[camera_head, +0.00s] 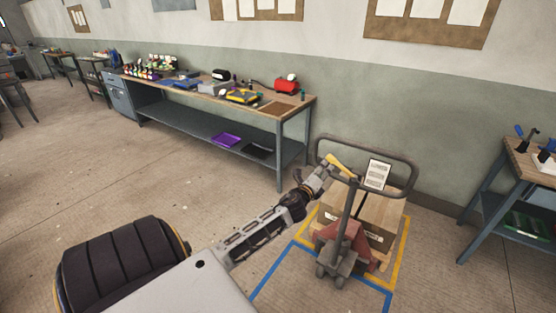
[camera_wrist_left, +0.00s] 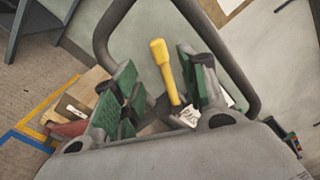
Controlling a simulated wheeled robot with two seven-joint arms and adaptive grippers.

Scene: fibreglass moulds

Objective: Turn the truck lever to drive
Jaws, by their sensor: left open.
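A pallet truck (camera_head: 346,238) with a red base and a grey loop handle (camera_head: 413,168) stands in front of the wall. Its yellow lever (camera_head: 341,162) sits inside the loop near the top of the shaft. In the left wrist view the lever (camera_wrist_left: 166,72) leans slightly and shows between the fingers, with clear space on both sides. My left gripper (camera_head: 328,171) is beside the loop at the lever. Its green-padded fingers (camera_wrist_left: 163,82) are apart. Whether the lever lies fully between them in depth is hard to tell. My right gripper is not in view.
A cardboard box (camera_head: 385,208) sits on the truck, within yellow and blue floor lines (camera_head: 272,276). A white label (camera_head: 377,174) shows within the loop. A long workbench (camera_head: 304,104) with tools stands behind, and another bench (camera_head: 520,165) at right. The floor at left is open.

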